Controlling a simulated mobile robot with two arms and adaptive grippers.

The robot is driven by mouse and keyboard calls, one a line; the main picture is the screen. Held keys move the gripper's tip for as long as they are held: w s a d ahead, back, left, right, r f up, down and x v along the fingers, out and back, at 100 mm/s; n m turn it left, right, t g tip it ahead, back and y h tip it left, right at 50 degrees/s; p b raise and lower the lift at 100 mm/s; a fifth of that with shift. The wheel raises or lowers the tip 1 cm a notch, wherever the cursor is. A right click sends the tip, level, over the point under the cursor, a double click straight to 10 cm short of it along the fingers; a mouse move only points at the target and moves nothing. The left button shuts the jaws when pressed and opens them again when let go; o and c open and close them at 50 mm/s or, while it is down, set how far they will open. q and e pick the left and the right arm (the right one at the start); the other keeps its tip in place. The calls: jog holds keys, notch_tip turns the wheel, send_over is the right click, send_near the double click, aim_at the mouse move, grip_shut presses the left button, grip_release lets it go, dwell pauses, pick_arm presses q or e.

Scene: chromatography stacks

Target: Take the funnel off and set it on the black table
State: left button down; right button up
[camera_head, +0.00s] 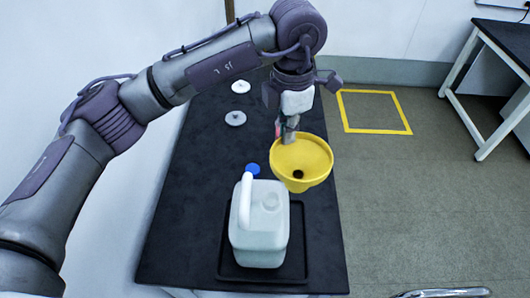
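The yellow funnel (309,155) is off the jug, to its upper right in the head view, with its wide mouth facing up toward the camera. My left gripper (286,139) reaches down from above and appears shut on the funnel's far left rim; the fingertips are partly hidden. The black table (190,215) lies under all of these. I cannot tell whether the funnel touches the table. My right gripper is not in view.
The table is bare left of the jug. A yellow floor square (374,129) and another table (506,40) are at the right.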

pick_arm(q)
jog(key=w+d+r, duration=0.1)
jog(key=d+r, duration=0.5)
jog(key=r, duration=0.1)
jog(key=shift+w+d, duration=0.2)
jog(key=shift+d, duration=0.1)
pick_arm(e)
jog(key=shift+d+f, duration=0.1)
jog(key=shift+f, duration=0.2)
